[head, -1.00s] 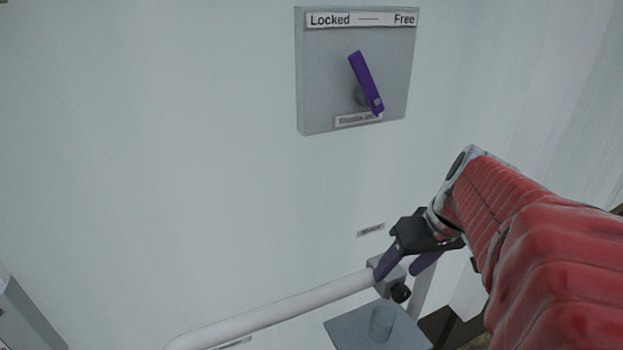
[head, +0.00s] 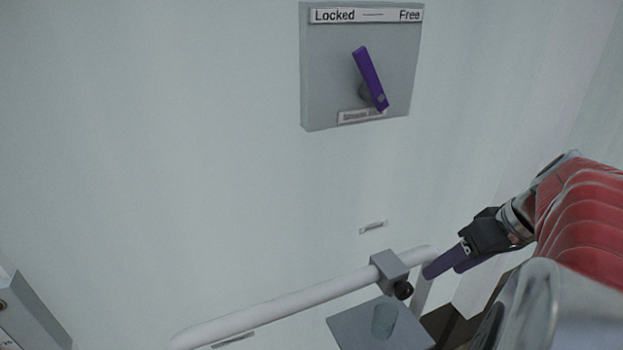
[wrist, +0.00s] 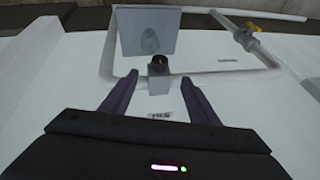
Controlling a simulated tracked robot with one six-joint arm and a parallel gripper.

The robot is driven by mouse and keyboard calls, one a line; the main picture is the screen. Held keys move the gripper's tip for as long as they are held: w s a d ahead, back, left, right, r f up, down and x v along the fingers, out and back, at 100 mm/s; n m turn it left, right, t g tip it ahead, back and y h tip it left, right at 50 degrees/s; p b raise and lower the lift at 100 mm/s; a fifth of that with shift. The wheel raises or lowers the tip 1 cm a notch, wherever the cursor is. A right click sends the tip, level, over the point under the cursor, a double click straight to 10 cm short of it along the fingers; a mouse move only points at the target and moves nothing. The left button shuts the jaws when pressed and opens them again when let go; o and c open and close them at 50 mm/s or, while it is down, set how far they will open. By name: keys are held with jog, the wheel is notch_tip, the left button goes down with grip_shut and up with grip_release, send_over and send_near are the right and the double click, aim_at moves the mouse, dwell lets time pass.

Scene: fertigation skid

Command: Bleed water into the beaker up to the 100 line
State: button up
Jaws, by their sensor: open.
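The beaker (head: 384,320), clear and small, stands on a grey shelf (head: 352,325) below the white pipe in the head view. It also shows in the wrist view (wrist: 149,42), on the shelf (wrist: 128,35). A grey block with a black knob (head: 403,290), likely the bleed valve, sits on the pipe above the shelf. In the wrist view the knob (wrist: 158,65) lies ahead, between the lines of my fingers. My gripper (head: 448,268) is open and empty, to the right of the block and apart from it. The water level and the beaker's lines are too small to read.
A white pipe (head: 290,303) runs along the wall and bends down at the right. A grey panel (head: 335,75) above carries a purple lever between "Locked" and "Free". The wrist view shows a yellow-handled valve (wrist: 253,27). A grey box (head: 30,318) is at lower left.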

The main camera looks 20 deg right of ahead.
aim_at(408, 293)
jog(key=x, duration=1.3)
jog(key=shift+w+a+f, duration=0.1)
jog(key=shift+w+f, duration=0.05)
jog(key=shift+f, duration=0.2)
jog(key=c, duration=1.1)
